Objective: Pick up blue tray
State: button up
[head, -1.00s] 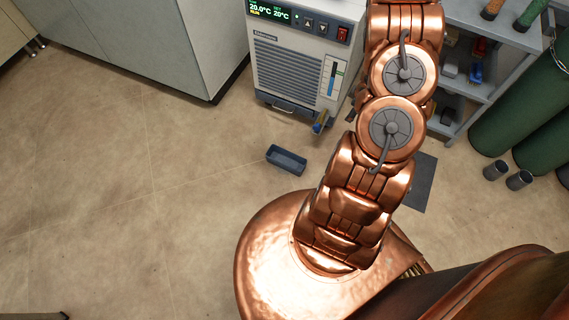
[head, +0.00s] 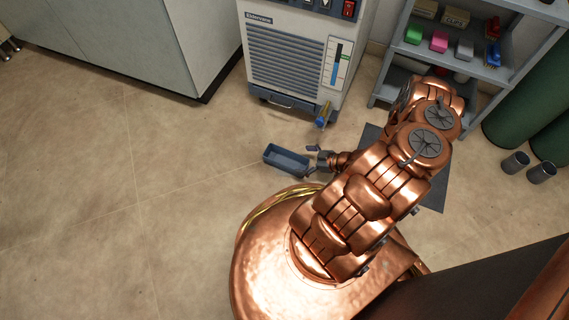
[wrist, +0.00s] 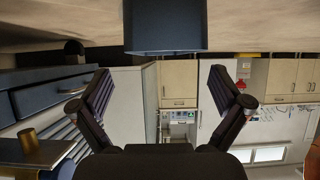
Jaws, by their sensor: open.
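The blue tray (head: 286,160) is a small rectangular open box lying on the floor in front of the chiller unit. My gripper (head: 311,159) is low over the floor at the tray's right end, its fingers spread and pointing toward it. In the wrist view my gripper (wrist: 160,82) is open with nothing between its fingers. That view is upside down, and the blue tray (wrist: 165,35) shows at the top centre, beyond the fingertips. I cannot tell if a finger touches the tray.
The chiller (head: 293,62) stands behind the tray, with a brass and blue fitting (head: 323,116) low at its front. A grey shelf (head: 480,65) with small coloured boxes and green cylinders (head: 515,108) are at right. A dark mat (head: 432,190) lies beside my arm. The floor to the left is clear.

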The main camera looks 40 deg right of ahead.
jog(key=b, duration=0.2)
send_over(286, 164)
jog(key=shift+f, duration=1.8)
jog(key=shift+s, duration=0.1)
jog(key=c, duration=1.3)
jog(key=shift+r+p, duration=0.4)
jog(key=shift+r, duration=0.25)
jog(key=r, duration=0.1)
jog(key=r+p, duration=0.1)
jog(key=shift+a+r, duration=0.25)
jog(key=shift+r, duration=0.15)
jog(key=w+a+p, duration=0.1)
jog(key=a+p, duration=0.1)
jog(key=a, duration=0.3)
jog(key=w+a+p, duration=0.1)
jog(key=a+p, duration=0.1)
jog(key=a, duration=0.3)
jog(key=w+a+r+p, duration=0.1)
jog(key=w+a+p, duration=0.1)
jog(key=a, duration=0.3)
